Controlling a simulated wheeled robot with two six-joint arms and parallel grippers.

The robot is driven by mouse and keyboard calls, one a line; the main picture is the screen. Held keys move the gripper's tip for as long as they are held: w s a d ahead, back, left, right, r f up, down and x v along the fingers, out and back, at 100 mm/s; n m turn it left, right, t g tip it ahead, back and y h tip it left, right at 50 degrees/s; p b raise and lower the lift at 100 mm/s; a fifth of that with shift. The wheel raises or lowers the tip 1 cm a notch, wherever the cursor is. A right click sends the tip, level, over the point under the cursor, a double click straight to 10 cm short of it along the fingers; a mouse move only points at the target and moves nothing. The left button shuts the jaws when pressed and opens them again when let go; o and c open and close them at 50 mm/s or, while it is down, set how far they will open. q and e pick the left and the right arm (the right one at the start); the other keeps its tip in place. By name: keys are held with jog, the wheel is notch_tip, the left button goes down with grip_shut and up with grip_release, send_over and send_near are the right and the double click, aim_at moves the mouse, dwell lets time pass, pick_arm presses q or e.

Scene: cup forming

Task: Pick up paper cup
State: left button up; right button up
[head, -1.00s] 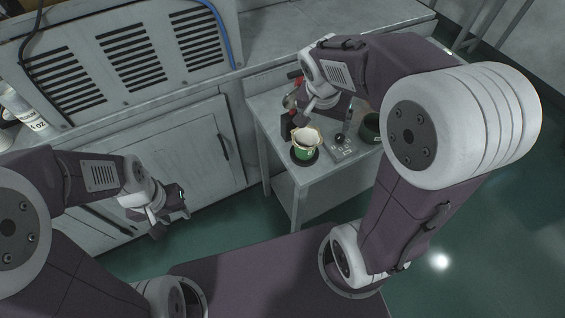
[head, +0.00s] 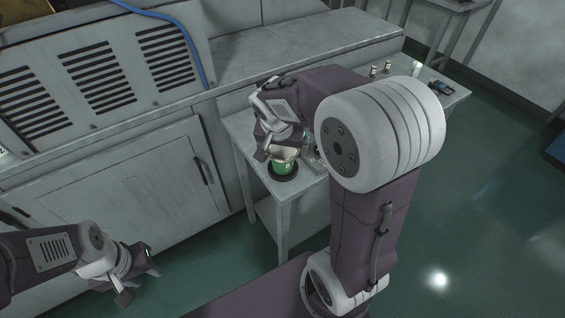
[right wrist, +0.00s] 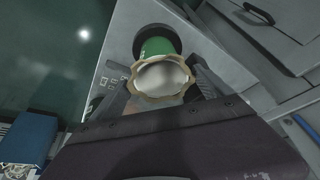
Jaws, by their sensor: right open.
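The green paper cup (head: 284,166) with a cream, scalloped rim stands on a round black base (head: 271,176) on the small grey table. In the right wrist view I look down on the cup (right wrist: 158,46) and its open mouth. My right gripper (head: 279,146) is open at the cup's top, with one finger on each side of the rim in the right wrist view (right wrist: 162,78). I cannot tell whether a finger touches it. My left gripper (head: 139,281) hangs at the lower left, away from the cup, with its fingers apart and nothing visible between them.
The small table (head: 241,130) adjoins a grey cabinet (head: 150,185) with a long counter. My right arm hides part of the tabletop. Green floor (head: 460,200) lies open at the right.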

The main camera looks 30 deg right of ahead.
aim_at(284, 155)
jog(key=x, duration=0.2)
jog(key=b+x, duration=0.1)
jog(key=x, duration=0.1)
jog(key=shift+s+a+f, duration=0.15)
jog(key=shift+a+f, duration=0.05)
jog(key=shift+f, duration=0.15)
jog(key=shift+w+d+f, duration=0.1)
jog(key=shift+w+f, duration=0.1)
jog(key=shift+f, duration=0.1)
jog(key=shift+s+r, duration=0.1)
jog(key=c, duration=1.5)
notch_tip(284, 155, up, 4)
jog(key=shift+r+p, duration=0.15)
jog(key=shift+p, duration=0.5)
jog(key=shift+s+a+r+p, duration=0.55)
jog(key=shift+s+r, duration=0.55)
jog(key=shift+s, duration=0.75)
jog(key=shift+s+a+r+p, duration=0.4)
jog(key=shift+s+a+r, duration=0.55)
jog(key=shift+s, duration=0.85)
jog(key=shift+s+a+r+p, duration=0.5)
jog(key=shift+s+r, duration=0.8)
jog(key=shift+s, duration=0.55)
